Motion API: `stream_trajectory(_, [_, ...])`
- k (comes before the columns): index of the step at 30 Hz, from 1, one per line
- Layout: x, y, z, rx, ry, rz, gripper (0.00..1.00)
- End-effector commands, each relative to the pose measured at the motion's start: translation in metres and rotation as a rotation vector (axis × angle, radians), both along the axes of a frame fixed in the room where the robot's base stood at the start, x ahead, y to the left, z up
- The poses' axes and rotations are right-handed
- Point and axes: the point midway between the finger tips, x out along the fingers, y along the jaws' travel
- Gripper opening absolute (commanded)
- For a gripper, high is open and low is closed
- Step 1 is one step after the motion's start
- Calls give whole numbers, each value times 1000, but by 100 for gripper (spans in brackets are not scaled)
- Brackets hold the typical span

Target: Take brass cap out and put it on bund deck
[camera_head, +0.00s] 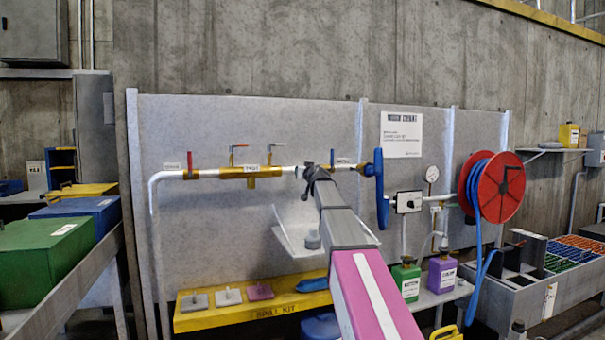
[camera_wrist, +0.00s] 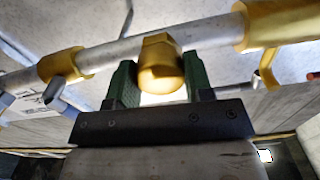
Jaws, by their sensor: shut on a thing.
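The brass cap (camera_wrist: 161,66), a rounded gold piece with a hex-like collar, sits between the two green fingers of my gripper (camera_wrist: 158,88) in the wrist view. My gripper is shut on it. Behind it runs the grey pipe (camera_wrist: 205,36); I cannot tell whether the cap touches the pipe. In the head view my gripper (camera_head: 308,176) is at the pipe line, right of the brass section (camera_head: 250,172), and the cap is hidden. No label reading bund deck is legible; a yellow ledge marked SPILL KIT (camera_head: 215,319) lies below.
A pale tilted tray (camera_head: 287,240) hangs below the pipe. A blue handwheel (camera_head: 381,190) stands close right of my gripper. Grey and pink blocks and a blue scoop (camera_head: 312,285) occupy the ledge. Green (camera_head: 407,281) and purple (camera_head: 441,274) bottles stand right of my arm.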

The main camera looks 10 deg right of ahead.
Motion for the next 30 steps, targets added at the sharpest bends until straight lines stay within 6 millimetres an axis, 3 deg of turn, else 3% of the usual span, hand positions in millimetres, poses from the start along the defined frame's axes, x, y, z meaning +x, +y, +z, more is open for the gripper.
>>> stream_trajectory(5, [0,0,0,-70,-14,0,19])
stream_trajectory(15, [0,0,0,-407,-81,0,19])
stream_trajectory(30, [0,0,0,-520,-103,0,19])
